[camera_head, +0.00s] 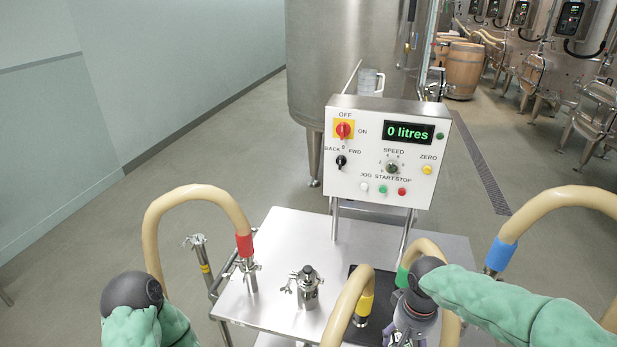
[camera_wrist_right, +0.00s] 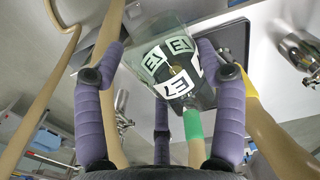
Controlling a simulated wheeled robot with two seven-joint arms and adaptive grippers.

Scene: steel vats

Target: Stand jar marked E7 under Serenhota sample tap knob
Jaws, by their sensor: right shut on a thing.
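My right gripper (camera_wrist_right: 168,62) is shut on a clear jar with a dark lower part (camera_wrist_right: 200,98) and several white labels. One label reads as E7; the others are tilted and partly cut by the view. The purple fingers lie on both sides of the jar. In the head view my right gripper (camera_head: 413,308) is low over the right part of the steel cart, and the jar is not clear there. I cannot make out a tap knob named Serenhota. Of my left arm only a green and black part shows at bottom left; its gripper is out of view.
A control box (camera_head: 385,150) reading 0 litres stands on the steel cart (camera_head: 290,235). Hoses with red, yellow, green and blue (camera_head: 500,255) collars surround the cart. A steel fitting (camera_head: 307,288) stands mid-cart, beside a black mat (camera_head: 380,285). A large vat (camera_head: 325,60) stands behind.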

